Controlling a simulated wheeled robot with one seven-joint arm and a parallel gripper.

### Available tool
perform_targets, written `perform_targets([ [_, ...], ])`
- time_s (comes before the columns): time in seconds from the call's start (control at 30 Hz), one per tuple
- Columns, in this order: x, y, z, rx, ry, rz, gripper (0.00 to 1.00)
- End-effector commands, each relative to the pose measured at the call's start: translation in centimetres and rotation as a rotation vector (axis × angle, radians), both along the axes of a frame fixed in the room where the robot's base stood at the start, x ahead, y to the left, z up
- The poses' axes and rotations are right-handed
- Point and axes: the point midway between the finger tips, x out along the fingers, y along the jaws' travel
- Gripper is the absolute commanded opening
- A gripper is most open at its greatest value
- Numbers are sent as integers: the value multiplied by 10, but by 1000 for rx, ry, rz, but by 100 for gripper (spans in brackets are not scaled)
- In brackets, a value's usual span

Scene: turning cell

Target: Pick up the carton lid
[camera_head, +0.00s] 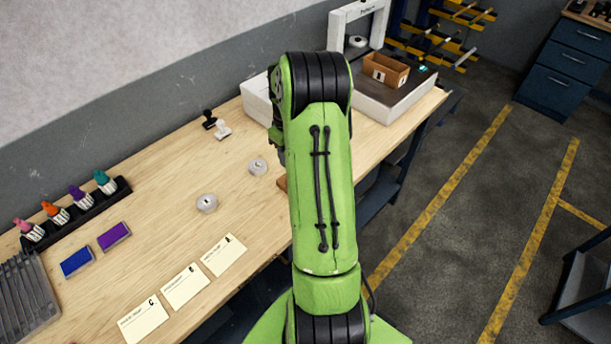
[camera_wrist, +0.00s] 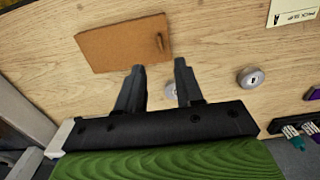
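The carton lid, a flat brown rectangular board (camera_wrist: 118,45), lies on the wooden table in the wrist view. It has a small raised brown piece near its right end. My gripper (camera_wrist: 158,67) is open, with its two black fingers apart and nothing between them. The fingertips appear just below the lid's lower edge in the picture; I cannot tell their height above the table. In the head view my green arm hides most of the lid and the fingers; only a brown sliver (camera_head: 282,184) shows beside the arm. An open brown carton (camera_head: 386,70) stands on the grey machine bed at the back right.
Two grey metal discs (camera_head: 207,203) (camera_head: 258,167) lie on the table (camera_head: 160,190) left of my arm. Cards (camera_head: 183,287), ink pads (camera_head: 76,262), a bottle rack (camera_head: 120,187) and stamps (camera_head: 222,130) also stand or lie there. A white box (camera_head: 257,100) is behind my arm.

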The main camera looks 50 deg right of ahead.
Motion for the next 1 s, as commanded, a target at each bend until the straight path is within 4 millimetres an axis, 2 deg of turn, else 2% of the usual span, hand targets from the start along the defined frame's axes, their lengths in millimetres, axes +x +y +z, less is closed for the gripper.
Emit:
perform_targets([
  [0.1, -1, 1, -32, 4, 3, 1, 36],
  [0.2, 0, 1, -51, 2, 1, 0, 36],
  [0.37, -1, 0, -69, 2, 1, 1, 36],
  [0.6, -2, -1, -110, 1, -1, 0, 36],
  [0.87, -2, -1, -114, -1, -1, 1, 35],
  [1.0, -2, -1, -114, -1, -1, 1, 13],
])
